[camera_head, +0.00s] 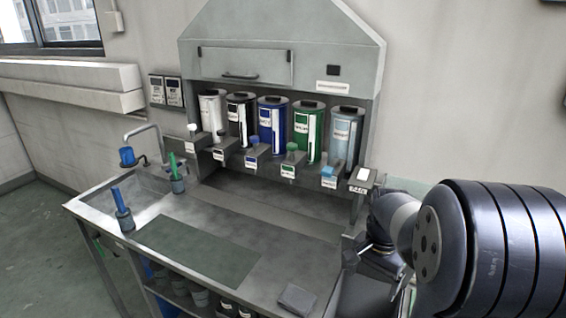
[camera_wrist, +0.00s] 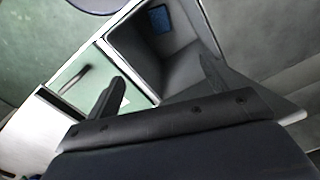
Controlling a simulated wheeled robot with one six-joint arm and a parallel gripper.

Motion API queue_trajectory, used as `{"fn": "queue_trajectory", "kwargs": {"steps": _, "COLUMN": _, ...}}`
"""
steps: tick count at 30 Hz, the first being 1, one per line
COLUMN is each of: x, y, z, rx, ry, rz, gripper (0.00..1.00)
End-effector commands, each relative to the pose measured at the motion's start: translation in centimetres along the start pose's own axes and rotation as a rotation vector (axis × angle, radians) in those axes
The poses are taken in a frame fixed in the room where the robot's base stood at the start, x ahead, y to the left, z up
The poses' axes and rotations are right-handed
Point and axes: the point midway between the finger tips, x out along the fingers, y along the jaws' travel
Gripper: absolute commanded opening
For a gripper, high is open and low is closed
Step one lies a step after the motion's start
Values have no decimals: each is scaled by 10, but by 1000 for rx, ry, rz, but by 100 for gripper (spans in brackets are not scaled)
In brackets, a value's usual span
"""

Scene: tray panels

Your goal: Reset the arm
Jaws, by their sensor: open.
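My gripper (camera_head: 372,262) is at the right end of the steel workbench in the head view, partly hidden behind my dark arm. In the wrist view my gripper (camera_wrist: 165,88) shows two dark fingers spread wide apart, with nothing between them. Below the fingers is a grey open bin (camera_wrist: 180,52) with a small blue item (camera_wrist: 161,19) inside. A pale green panel with a dark handle (camera_wrist: 75,79) lies beside the left finger.
The workbench carries a dark green mat (camera_head: 198,250), a sink (camera_head: 135,192) and a grey pad (camera_head: 297,299). Several coloured canisters, including a blue one (camera_head: 271,128), stand in the hooded rack (camera_head: 290,42) behind. Floor (camera_head: 35,240) is clear at left.

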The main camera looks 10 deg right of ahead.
Motion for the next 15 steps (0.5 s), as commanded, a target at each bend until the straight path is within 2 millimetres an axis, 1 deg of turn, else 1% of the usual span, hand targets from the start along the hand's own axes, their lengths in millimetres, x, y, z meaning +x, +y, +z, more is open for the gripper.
{"fn": "queue_trajectory", "kwargs": {"steps": 1, "x": 11, "y": 1, "z": 1, "rx": 0, "ry": -5, "rz": 3, "gripper": 84}}
{"fn": "queue_trajectory", "kwargs": {"steps": 12, "x": 85, "y": 1, "z": 2, "rx": 0, "ry": -6, "rz": 4, "gripper": 84}}
{"fn": "queue_trajectory", "kwargs": {"steps": 13, "x": 72, "y": 0, "z": 0, "rx": 0, "ry": 0, "rz": 0, "gripper": 84}}
{"fn": "queue_trajectory", "kwargs": {"steps": 15, "x": 61, "y": 0, "z": 0, "rx": 0, "ry": 1, "rz": -1, "gripper": 84}}
